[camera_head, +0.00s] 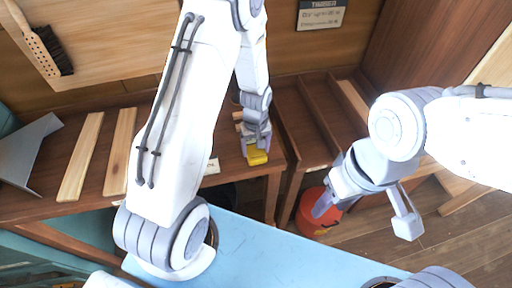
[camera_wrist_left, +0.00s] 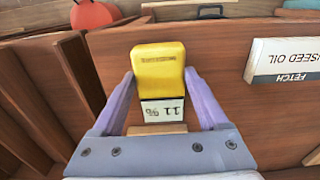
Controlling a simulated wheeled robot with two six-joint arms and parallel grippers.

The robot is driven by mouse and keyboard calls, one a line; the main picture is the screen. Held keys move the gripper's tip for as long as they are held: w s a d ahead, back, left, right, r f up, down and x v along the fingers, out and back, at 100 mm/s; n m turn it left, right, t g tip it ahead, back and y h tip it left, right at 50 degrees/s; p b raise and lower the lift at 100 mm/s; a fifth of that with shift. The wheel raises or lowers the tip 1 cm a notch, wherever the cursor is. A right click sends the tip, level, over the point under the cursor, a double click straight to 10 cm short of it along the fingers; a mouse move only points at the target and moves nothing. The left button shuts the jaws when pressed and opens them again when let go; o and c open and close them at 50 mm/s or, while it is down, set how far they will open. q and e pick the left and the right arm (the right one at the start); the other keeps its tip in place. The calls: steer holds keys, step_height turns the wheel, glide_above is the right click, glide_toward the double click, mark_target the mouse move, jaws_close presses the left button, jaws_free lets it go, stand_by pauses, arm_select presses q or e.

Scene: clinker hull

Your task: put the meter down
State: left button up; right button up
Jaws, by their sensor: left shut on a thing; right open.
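The yellow meter (camera_wrist_left: 158,70) is between the fingers of my left gripper (camera_wrist_left: 160,88), which is shut on it. Its white display reads 11 % and shows upside down in the left wrist view. In the head view the yellow meter (camera_head: 257,156) shows at the tips of my left gripper (camera_head: 255,146), over the right end of the brown bench. I cannot tell whether the meter touches the bench top. My right gripper (camera_head: 366,216) is open and empty, above the floor at the right.
The bench (camera_head: 228,172) carries wooden strips (camera_head: 82,157) and a grey angled piece (camera_head: 32,150) at the left. A linseed oil label (camera_wrist_left: 285,60) lies right of the meter. A slotted rack (camera_head: 300,115) stands right of the bench. A red bucket (camera_head: 317,212) is on the floor.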

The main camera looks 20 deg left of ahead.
arm_select(q)
steer(key=shift+f, duration=0.15)
steer(key=o, duration=1.4)
